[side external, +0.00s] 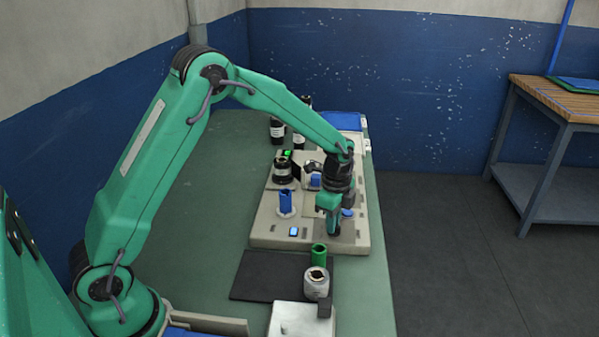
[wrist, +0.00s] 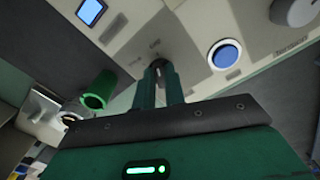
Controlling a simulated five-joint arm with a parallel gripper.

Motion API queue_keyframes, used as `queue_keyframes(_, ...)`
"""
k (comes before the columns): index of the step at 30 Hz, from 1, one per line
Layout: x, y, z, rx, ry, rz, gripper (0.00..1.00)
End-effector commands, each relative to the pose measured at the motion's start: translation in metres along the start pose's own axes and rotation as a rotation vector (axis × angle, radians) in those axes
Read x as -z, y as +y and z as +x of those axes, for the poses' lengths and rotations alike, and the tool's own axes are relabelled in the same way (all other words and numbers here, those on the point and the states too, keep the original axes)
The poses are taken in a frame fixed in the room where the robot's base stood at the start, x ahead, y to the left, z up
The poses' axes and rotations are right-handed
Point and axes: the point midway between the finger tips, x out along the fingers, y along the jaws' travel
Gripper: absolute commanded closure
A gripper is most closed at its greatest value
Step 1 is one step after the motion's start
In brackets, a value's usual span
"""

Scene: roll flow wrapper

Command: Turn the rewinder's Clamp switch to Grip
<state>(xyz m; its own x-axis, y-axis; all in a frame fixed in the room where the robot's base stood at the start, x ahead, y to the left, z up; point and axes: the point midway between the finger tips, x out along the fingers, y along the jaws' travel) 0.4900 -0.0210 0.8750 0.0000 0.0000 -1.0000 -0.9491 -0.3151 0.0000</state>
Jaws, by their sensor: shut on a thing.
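The rewinder (side external: 262,232) is a long beige machine on the green table, and its panel (wrist: 190,20) fills the top of the wrist view. My gripper (side external: 333,230) points down at the near right part of the panel. In the wrist view my gripper (wrist: 161,70) has its two green fingers close together, shut on a small part at the panel face. This fits the Clamp switch, but the fingers hide nearly all of it, so its setting cannot be read. Small printed marks beside the fingertips are too blurred to read.
A round blue button (wrist: 225,54) lies right of my fingers, with a grey knob (wrist: 296,10) beyond. A small blue screen (wrist: 90,11) is at upper left. A green cylinder (side external: 319,253) and a white roll (side external: 316,283) stand near the dark mat (side external: 262,275).

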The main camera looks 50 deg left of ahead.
Motion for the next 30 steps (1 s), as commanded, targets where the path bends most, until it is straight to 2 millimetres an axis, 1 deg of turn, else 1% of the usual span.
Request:
queue_keyframes(7,0.0003,-0.0004,-0.0012,0.001,0.000,0.067,1.00)
queue_keyframes(19,0.0003,-0.0004,-0.0013,0.001,0.000,0.076,1.00)
queue_keyframes(20,0.0003,-0.0004,-0.0013,0.001,0.000,0.075,0.84)
queue_keyframes(21,0.0003,-0.0004,-0.0013,0.001,0.000,0.075,0.77)
queue_keyframes(23,0.0003,-0.0004,-0.0011,0.001,0.000,0.075,0.66)
queue_keyframes(30,0.0002,-0.0003,-0.0005,0.000,0.000,0.074,0.66)
